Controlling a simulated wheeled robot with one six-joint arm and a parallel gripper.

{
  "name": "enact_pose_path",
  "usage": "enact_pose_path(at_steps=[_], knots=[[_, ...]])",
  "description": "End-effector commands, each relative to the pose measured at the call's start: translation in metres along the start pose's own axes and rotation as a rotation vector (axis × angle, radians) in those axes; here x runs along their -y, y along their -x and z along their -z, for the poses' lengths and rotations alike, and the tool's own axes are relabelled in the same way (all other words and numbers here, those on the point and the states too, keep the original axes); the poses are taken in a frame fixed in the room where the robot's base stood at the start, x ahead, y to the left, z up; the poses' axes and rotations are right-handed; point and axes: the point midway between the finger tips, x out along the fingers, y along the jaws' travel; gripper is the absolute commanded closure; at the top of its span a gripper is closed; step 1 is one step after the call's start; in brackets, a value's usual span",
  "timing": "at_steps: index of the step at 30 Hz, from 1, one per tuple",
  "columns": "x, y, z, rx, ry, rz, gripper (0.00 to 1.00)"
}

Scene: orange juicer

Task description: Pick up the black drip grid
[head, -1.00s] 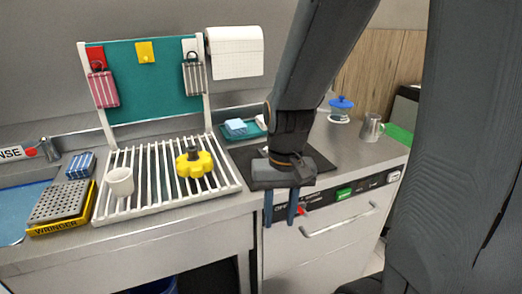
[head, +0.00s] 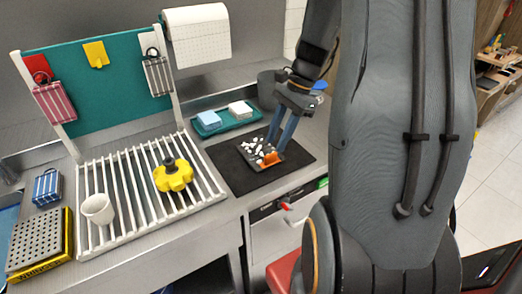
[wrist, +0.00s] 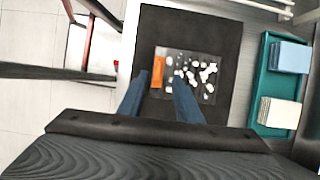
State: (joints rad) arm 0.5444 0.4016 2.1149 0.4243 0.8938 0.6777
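A thin dark, squarish piece with white spots (head: 256,146) and an orange end (head: 270,159) lies on a black mat. It is the likeliest drip grid, but I cannot tell for sure. The wrist view shows the dark spotted piece (wrist: 188,74) with its orange strip (wrist: 158,72) at the left. My gripper (head: 276,147) has two blue fingers pointing down over this piece near its orange end. In the wrist view my gripper (wrist: 160,75) is open, with the orange strip between the fingertips. I cannot tell how high the tips are, and no grip shows.
The black mat (head: 228,165) is otherwise bare. Behind it is a teal tray (head: 207,128) with a blue and a white block. A grey perforated plate (head: 38,243) is far left.

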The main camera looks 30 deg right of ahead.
Motion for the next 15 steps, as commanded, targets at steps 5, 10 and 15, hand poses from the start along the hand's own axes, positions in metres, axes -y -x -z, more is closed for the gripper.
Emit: enact_pose_path(at_steps=[5,10,15], knots=[[-0.005,-0.024,-0.003,0.002,0.0,-0.005,0.69],[-0.004,-0.041,-0.001,0.0,-0.002,-0.002,0.69],[-0.004,-0.043,-0.001,-0.001,-0.002,-0.001,0.69]])
